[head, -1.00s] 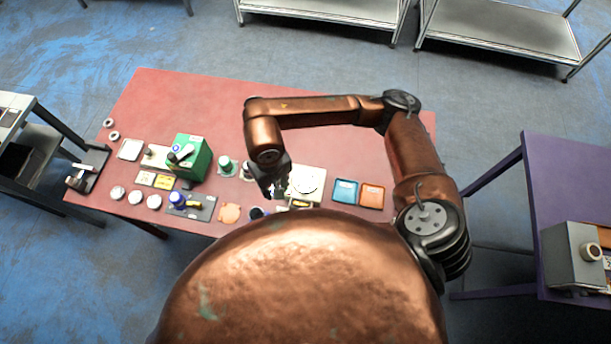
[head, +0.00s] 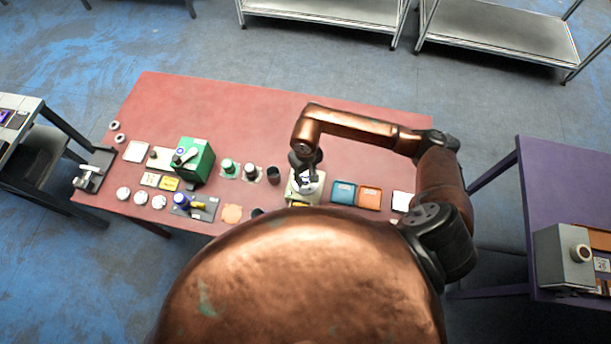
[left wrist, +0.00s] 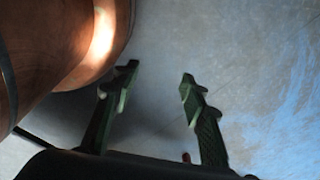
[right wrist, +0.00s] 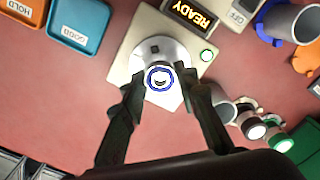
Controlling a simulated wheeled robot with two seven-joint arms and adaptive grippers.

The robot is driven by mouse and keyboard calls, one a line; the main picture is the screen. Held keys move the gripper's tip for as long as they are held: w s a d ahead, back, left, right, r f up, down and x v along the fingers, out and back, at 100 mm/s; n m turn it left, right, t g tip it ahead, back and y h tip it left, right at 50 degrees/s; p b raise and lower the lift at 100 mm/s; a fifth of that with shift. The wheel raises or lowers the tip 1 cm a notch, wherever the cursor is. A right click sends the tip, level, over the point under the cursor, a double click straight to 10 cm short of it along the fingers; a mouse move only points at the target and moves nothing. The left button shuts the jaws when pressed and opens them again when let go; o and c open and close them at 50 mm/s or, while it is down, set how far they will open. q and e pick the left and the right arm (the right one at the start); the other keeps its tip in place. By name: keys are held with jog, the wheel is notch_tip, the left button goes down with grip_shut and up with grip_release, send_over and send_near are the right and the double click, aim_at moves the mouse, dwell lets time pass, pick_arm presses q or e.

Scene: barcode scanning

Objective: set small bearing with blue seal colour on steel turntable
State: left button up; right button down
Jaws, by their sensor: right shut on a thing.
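The small bearing with a blue seal (right wrist: 160,78) shows in the right wrist view between the fingertips of my right gripper (right wrist: 160,88). My right gripper is shut on it, directly over the steel turntable (right wrist: 146,55). Whether the bearing touches the disc I cannot tell. The turntable sits on a cream scanner base (right wrist: 182,22) with a lit READY display. In the head view my right gripper (head: 306,176) covers much of the turntable. My left gripper (left wrist: 160,85) is open and empty in the left wrist view, with plain floor behind it.
A blue GOOD tray (head: 343,193) and an orange HOLD tray (head: 369,197) lie right of the scanner. A dark cup (head: 273,175) and several small parts stand to its left, with a green box (head: 194,160) further left. The red table's (head: 240,105) back is clear.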

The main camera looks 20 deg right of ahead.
aim_at(305, 178)
jog(key=shift+f, duration=0.35)
jog(key=shift+w+f, duration=0.1)
jog(key=shift+f, duration=0.05)
pick_arm(q)
jog(key=shift+w+f+b, duration=0.45)
jog(key=shift+f+b, duration=0.25)
jog(key=shift+b, duration=0.2)
pick_arm(e)
jog(key=shift+f, duration=0.65)
pick_arm(q)
jog(key=shift+r, duration=0.1)
pick_arm(e)
jog(key=c, duration=1.5)
grip_release()
jog(key=shift+r, duration=0.15)
jog(key=shift+r+p, duration=0.2)
jog(key=shift+p, duration=0.2)
jog(key=shift+r+p, duration=0.75)
pick_arm(q)
jog(key=b, duration=0.2)
jog(key=shift+f+b, duration=0.3)
jog(key=shift+b, duration=0.05)
pick_arm(e)
notch_tip(305, 178, up, 11)
jog(key=shift+r, duration=0.1)
